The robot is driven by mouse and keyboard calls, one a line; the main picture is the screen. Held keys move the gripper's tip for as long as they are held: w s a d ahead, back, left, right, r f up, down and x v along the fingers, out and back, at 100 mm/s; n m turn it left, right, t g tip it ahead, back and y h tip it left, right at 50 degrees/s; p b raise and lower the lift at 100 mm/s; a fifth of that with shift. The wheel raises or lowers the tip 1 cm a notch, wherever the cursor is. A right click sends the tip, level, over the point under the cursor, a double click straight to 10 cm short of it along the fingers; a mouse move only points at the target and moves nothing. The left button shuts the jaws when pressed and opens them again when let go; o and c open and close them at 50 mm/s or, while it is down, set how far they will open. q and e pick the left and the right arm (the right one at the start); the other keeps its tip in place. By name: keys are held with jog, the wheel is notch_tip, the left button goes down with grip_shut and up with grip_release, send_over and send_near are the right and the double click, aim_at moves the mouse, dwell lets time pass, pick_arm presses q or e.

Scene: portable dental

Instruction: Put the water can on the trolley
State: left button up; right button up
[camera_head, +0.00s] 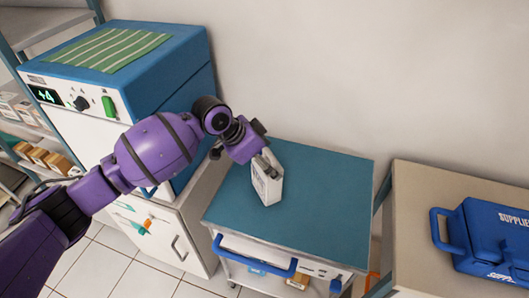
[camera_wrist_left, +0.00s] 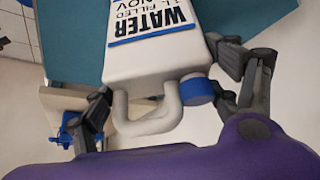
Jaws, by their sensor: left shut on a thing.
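The water can is a white container that stands at the teal top of the trolley in the head view (camera_head: 268,182). In the left wrist view the can (camera_wrist_left: 150,65) shows a "WATER" label, a looped handle and a blue cap. My left gripper (camera_head: 268,160) is at the can's upper end, with its fingers (camera_wrist_left: 172,92) on either side of the can, shut on it. The trolley (camera_head: 320,215) has a teal top and a blue front handle. Whether the can's base touches the top cannot be told. My right gripper is not in view.
A blue and white cabinet unit (camera_head: 160,75) with a green striped cloth (camera_head: 108,50) stands left of the trolley. A beige table (camera_head: 420,190) with a blue supplies case (camera_head: 490,238) stands to the right. The rest of the trolley top is clear.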

pick_arm(q)
jog(key=shift+f, duration=0.15)
jog(key=o, duration=2.1)
jog(key=shift+f, duration=0.15)
jog(key=v, duration=1.2)
jog(key=shift+s, duration=0.1)
